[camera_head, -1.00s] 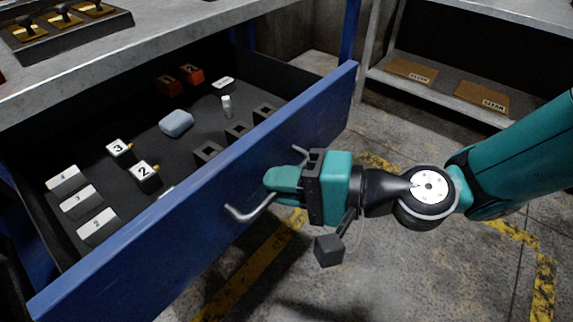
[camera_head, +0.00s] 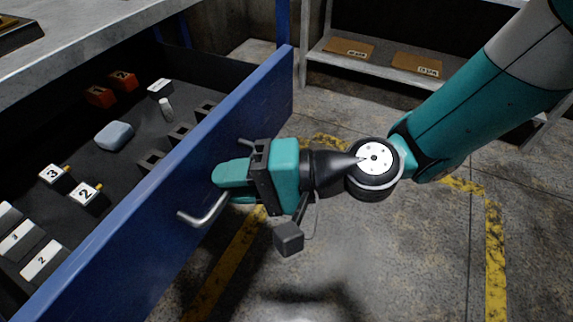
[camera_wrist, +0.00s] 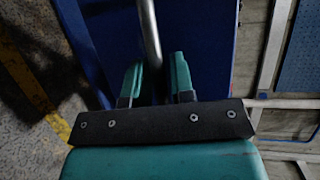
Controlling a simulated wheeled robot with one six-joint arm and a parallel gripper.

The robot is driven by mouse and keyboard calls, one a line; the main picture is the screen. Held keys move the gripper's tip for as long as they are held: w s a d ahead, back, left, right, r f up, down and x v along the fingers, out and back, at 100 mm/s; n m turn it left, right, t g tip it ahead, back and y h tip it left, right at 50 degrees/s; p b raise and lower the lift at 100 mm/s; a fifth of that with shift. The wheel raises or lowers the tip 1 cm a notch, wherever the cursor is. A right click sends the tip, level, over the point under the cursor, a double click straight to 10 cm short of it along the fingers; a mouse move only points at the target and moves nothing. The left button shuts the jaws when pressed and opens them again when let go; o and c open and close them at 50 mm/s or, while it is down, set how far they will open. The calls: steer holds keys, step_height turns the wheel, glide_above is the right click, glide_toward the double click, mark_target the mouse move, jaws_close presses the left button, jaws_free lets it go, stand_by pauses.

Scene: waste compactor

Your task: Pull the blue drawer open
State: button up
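The blue drawer (camera_head: 150,215) stands pulled out from under the metal worktop, its inside showing. A grey bar handle (camera_head: 203,212) is on its front. My gripper (camera_head: 232,178) is at the handle in the head view, its green fingers across the bar. In the wrist view, the handle bar (camera_wrist: 150,40) runs between my gripper's fingers (camera_wrist: 156,75), against the blue drawer front (camera_wrist: 205,45). The fingers look closed around the bar, though firm contact on both sides is hard to see. The middle of the handle is hidden by my gripper.
The drawer holds numbered white blocks (camera_head: 85,193), a pale blue lump (camera_head: 114,135), and orange-red blocks (camera_head: 123,81). The concrete floor in front, marked with yellow tape (camera_head: 225,262), is clear.

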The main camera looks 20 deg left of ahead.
steer(key=p+v, duration=0.1)
steer(key=v, duration=1.6)
steer(key=shift+d+p, duration=0.2)
steer(key=shift+p, duration=0.15)
steer(key=shift+r, duration=0.15)
steer(key=s+d+r+n+t+h, duration=0.25)
steer(key=d+h, duration=0.25)
steer(key=d, duration=0.3)
steer(key=s+d+r+n+t+h, duration=0.2)
steer(key=d+r+t+h, duration=0.15)
steer(key=d+h, duration=0.3)
step_height(320, 180, up, 25)
steer(key=d+p, duration=0.1)
steer(key=p, duration=2.4)
steer(key=shift+d+r+g+y, duration=0.15)
steer(key=shift+r+g+y, duration=0.05)
steer(key=shift+g+y, duration=0.2)
steer(key=shift+m, duration=0.25)
